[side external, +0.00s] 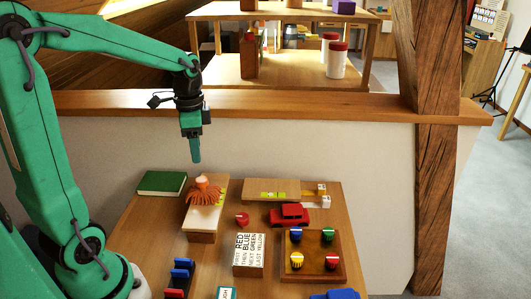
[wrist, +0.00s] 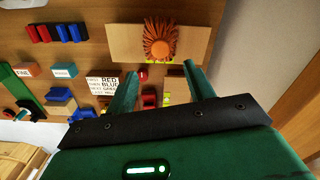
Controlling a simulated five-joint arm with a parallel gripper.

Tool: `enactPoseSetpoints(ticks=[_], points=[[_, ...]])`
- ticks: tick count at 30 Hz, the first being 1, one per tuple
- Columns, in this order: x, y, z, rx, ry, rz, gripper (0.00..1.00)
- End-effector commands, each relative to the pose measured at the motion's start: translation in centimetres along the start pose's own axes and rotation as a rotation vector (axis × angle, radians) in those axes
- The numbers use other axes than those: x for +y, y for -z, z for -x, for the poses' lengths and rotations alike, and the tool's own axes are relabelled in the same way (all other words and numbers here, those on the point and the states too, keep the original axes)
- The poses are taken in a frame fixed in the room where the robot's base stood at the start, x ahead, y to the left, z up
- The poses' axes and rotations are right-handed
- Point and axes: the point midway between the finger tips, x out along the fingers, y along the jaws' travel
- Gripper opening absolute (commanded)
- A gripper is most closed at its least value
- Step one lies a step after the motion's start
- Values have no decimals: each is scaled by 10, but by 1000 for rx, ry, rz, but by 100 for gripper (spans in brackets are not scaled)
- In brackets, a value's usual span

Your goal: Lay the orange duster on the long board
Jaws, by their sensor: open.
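The orange duster (side external: 206,189), a shaggy fringe with a pale knob, rests on the far part of a light wooden board (side external: 201,218) that runs front to back. In the wrist view the duster (wrist: 161,38) sits near the middle of this board (wrist: 195,42). A second light board (side external: 258,187) lies crosswise at the back right, bare except for a yellow-green piece. I cannot tell which one is called the long board. My gripper (side external: 196,158) hangs well above the duster, pointing down. In the wrist view my gripper (wrist: 159,72) is open and empty.
A green book (side external: 162,183) lies left of the duster. A red cylinder (side external: 242,218), a red car (side external: 289,214), a lettered block (side external: 249,252) and a peg tray (side external: 337,242) stand to the right. A low wall with a wooden ledge (side external: 300,106) runs behind.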

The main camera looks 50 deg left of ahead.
Motion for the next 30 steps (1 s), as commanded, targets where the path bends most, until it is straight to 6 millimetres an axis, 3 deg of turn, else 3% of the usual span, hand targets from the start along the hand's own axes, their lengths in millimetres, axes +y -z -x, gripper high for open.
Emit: enactPoseSetpoints(ticks=[22, 30], points=[[2, 0, 6, 4, 4, 3, 53], [24, 1, 20, 51, 51, 67, 53]])
